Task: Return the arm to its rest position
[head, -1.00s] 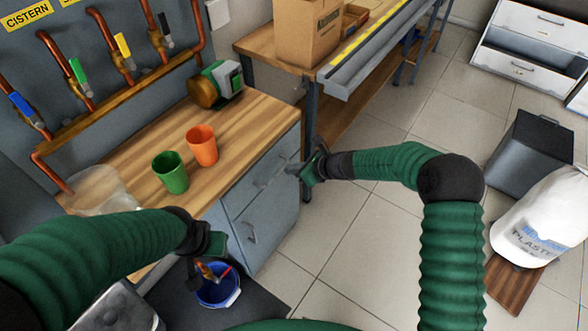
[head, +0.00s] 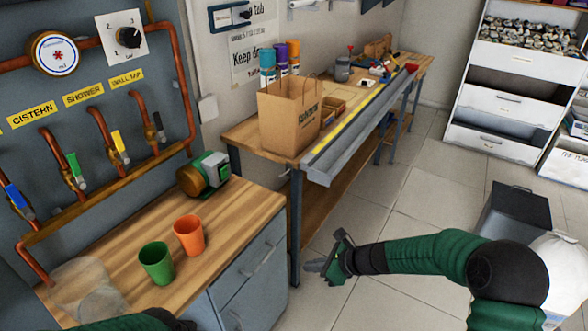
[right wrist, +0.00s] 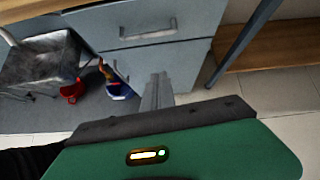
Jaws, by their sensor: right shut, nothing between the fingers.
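My right arm comes in from the lower right of the head view, and its gripper (head: 328,263) hangs over the tiled floor, right of the wooden cabinet. In the right wrist view the right gripper's fingers (right wrist: 158,88) are together with nothing between them. They point towards the grey drawers (right wrist: 150,28) but appear apart from them. Only a dark green part of my left arm shows at the bottom left edge of the head view; its gripper is out of the picture.
A green cup (head: 157,263) and an orange cup (head: 189,236) stand on the wooden countertop (head: 230,215). A workbench holds a paper bag (head: 289,117). A grey bin (head: 513,216) and a white sack (head: 562,262) stand at right. The middle floor is clear.

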